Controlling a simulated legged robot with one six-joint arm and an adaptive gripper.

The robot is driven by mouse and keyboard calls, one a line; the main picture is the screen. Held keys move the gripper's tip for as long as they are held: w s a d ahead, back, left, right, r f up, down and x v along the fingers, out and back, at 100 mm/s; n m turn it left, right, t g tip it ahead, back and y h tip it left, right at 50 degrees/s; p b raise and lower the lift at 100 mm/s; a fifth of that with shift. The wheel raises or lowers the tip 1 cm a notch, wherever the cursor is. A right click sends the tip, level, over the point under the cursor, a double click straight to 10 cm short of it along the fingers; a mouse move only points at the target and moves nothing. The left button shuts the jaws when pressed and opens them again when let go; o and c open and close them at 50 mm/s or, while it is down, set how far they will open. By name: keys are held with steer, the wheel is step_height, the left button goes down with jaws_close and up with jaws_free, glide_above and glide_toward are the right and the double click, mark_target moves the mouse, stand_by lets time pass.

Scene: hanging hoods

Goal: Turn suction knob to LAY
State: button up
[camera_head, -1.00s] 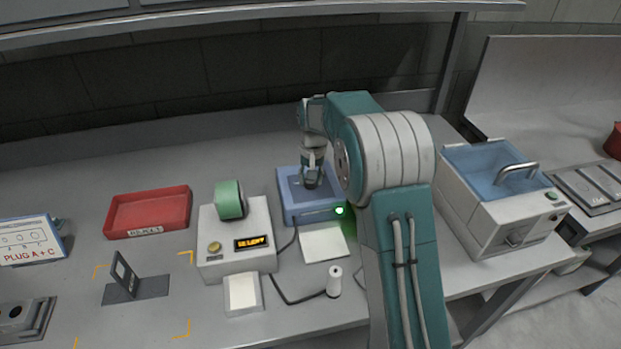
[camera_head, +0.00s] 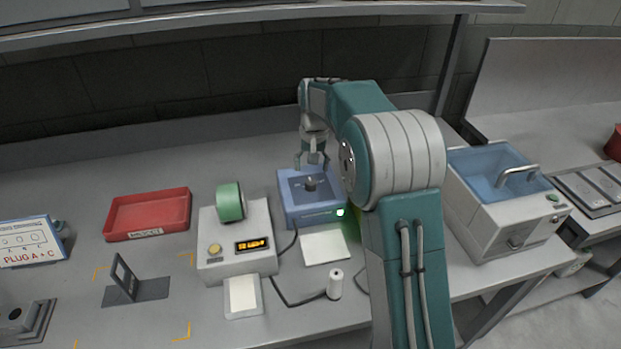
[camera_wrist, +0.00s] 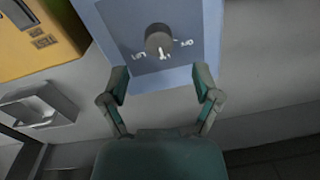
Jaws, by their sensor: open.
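The blue suction box (camera_head: 292,208) stands on the bench with a lit green light on its front. Its dark round knob (camera_head: 310,184) is on the top panel and shows closely in the wrist view (camera_wrist: 158,39). A white mark on the knob points toward the lower middle label in the wrist view. Small white labels lie around it, one on each side and one by the mark; I cannot read them surely. My gripper (camera_head: 311,164) is open and empty just above the knob, apart from it. In the wrist view its fingers (camera_wrist: 160,82) are spread below the knob.
A grey box with a green roll (camera_head: 229,201) and amber display stands left of the suction box. A white pad (camera_head: 325,247) and a white spool (camera_head: 335,284) lie in front.

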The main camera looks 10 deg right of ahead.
mark_target(313, 181)
step_height(313, 181, up, 7)
steer(key=shift+d+f, duration=0.15)
steer(key=shift+f, duration=0.05)
steer(key=s+r+n+t, duration=0.1)
steer(key=s+r, duration=0.3)
steer(key=s, duration=0.4)
steer(key=s+r+t, duration=0.2)
steer(key=s+r, duration=0.3)
steer(key=s, duration=0.3)
steer(key=s+f+n+t, duration=0.1)
steer(key=s+f, duration=0.4)
steer(key=s, duration=1.4)
steer(key=shift+s+a+f+t+h, duration=0.2)
steer(key=shift+a+t+h, duration=0.1)
steer(key=shift+t, duration=0.5)
steer(key=shift+w, duration=0.1)
